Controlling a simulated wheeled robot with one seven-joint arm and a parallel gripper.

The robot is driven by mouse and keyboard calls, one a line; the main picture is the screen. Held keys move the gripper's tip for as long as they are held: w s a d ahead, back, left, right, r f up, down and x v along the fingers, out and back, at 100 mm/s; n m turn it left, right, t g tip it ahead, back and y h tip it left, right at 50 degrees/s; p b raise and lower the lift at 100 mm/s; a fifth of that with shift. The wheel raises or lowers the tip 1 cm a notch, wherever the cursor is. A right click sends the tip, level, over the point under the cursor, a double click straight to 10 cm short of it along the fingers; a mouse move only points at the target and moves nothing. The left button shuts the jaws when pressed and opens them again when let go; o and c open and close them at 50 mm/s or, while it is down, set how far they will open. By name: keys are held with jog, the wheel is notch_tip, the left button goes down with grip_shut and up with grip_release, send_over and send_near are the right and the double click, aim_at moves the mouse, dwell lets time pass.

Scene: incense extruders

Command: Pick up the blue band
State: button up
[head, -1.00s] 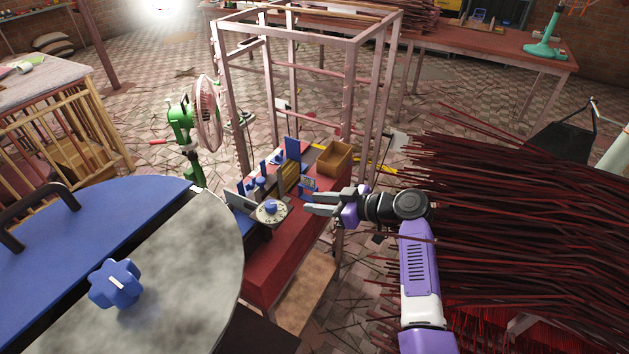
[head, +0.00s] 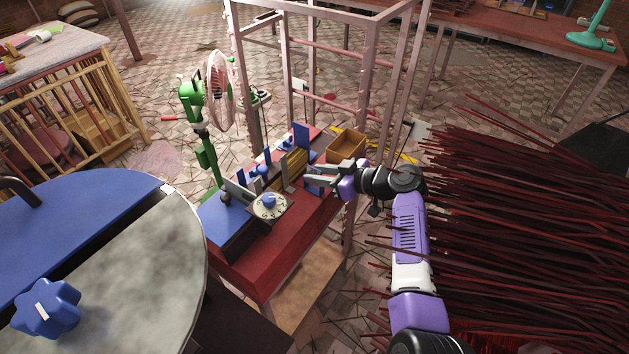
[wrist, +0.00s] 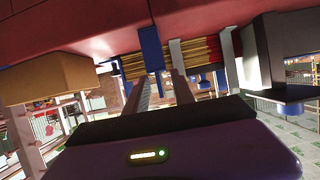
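My gripper (head: 308,174) is open and level above the red bench, reaching left toward a bundle of thin yellowish sticks (head: 291,165). In the wrist view, which looks upside down, its two fingers (wrist: 159,92) point at the bundle (wrist: 200,50). A narrow blue strip (wrist: 150,47) stands in front of the sticks, in line with the gap between the fingers. It looks like the blue band, but I cannot be sure. In the head view, blue (head: 313,187) shows beside and below the fingers, partly hidden by them. I see no contact.
A wooden box (head: 346,146) stands just behind my gripper on the red bench (head: 285,237). A blue upright plate (head: 301,134) and a round dial with a blue knob (head: 269,200) are close by. A metal frame (head: 367,80) rises behind. Dark red sticks (head: 520,220) fill the right.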

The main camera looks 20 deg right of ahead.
jog(key=shift+x, duration=0.85)
jog(key=shift+f, duration=0.1)
jog(key=shift+c, duration=0.2)
grip_shut()
